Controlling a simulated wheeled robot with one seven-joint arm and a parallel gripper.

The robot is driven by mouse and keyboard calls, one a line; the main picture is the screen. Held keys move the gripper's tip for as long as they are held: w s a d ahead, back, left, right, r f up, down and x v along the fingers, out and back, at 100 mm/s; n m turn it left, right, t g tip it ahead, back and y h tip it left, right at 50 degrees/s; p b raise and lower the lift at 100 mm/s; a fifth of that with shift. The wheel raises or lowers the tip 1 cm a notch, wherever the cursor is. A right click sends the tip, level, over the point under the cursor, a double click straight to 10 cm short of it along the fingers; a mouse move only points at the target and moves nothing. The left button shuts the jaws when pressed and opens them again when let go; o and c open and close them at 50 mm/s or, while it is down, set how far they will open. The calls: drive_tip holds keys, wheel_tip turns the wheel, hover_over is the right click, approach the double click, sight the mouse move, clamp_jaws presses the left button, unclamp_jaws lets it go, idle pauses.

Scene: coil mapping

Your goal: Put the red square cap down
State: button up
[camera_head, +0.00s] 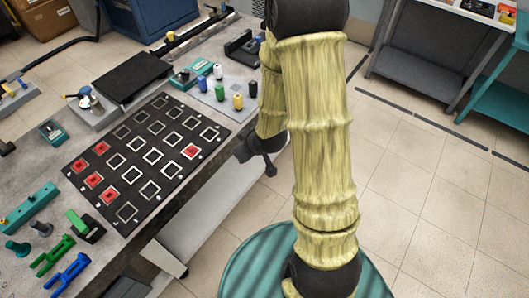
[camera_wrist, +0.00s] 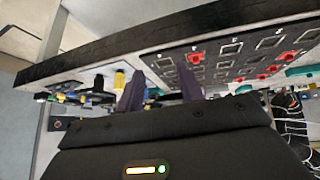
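Several red square caps lie on the black mat (camera_head: 150,178) with its grid of white square outlines. In the head view, one red cap (camera_head: 190,151) is on the right side of the mat, and others, such as this red cap (camera_head: 103,148), are grouped along its left side. In the wrist view, a red cap (camera_wrist: 195,57) shows just right of the fingers. My gripper (camera_wrist: 160,88) has its two dark fingers apart, with nothing held between them. In the head view, my gripper is beside the table's right edge, off the mat, and partly hidden by my arm.
Colored pegs (camera_head: 220,90) stand on a grey plate behind the mat. A black flat pad (camera_head: 133,75) lies at the back left. Green and blue clamps (camera_head: 68,275) lie at the front left. A white lower shelf (camera_head: 200,225) juts below the table edge.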

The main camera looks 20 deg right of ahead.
drive_tip(key=s+d+r+m+g+h, duration=0.2)
drive_tip(key=s+r+m+g, duration=0.2)
drive_tip(key=s+r, duration=0.7)
drive_tip(key=shift+s+d+m, duration=0.25)
drive_tip(key=shift+s+m, duration=0.15)
drive_tip(key=shift+m, duration=0.3)
drive_tip(key=shift+o, duration=0.5)
drive_tip(key=shift+c, duration=0.6)
drive_tip(key=shift+w+a+f, duration=0.1)
